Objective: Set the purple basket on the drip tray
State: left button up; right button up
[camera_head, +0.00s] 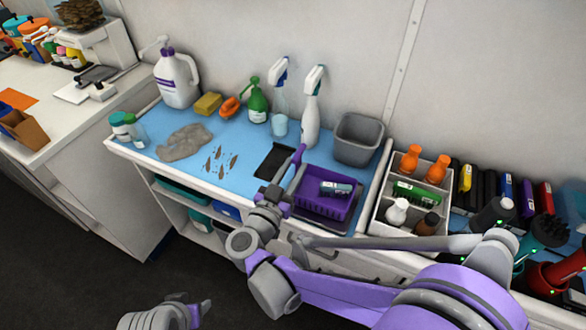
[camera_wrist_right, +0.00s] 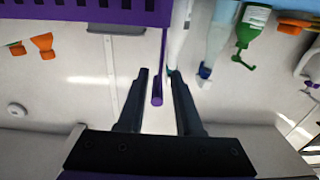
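The purple basket (camera_head: 352,206) stands on the counter's right part, with a dark teal-labelled item (camera_head: 336,188) inside. Its purple handle (camera_head: 299,155) sticks up at the left; in the right wrist view the basket (camera_wrist_right: 85,10) is at top left. My right gripper (camera_wrist_right: 158,78) is open, with the handle (camera_wrist_right: 157,92) between its fingers and gaps visible. In the head view my right gripper (camera_head: 284,182) is at the basket's left side. A flat black square (camera_head: 275,161), apparently the drip tray, lies left of the basket, partly hidden. My left gripper (camera_head: 200,309) is low at the bottom edge.
A grey bin (camera_head: 357,139) stands behind the basket. A white divided caddy (camera_head: 385,207) with bottles stands to its right. Spray bottles (camera_head: 311,110) and a green bottle (camera_head: 257,103) stand behind the black square. A grey cloth (camera_head: 184,142) lies on the blue mat (camera_head: 237,137).

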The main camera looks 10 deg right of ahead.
jog(key=shift+r, duration=0.25)
jog(key=v, duration=0.7)
jog(key=shift+s, duration=0.25)
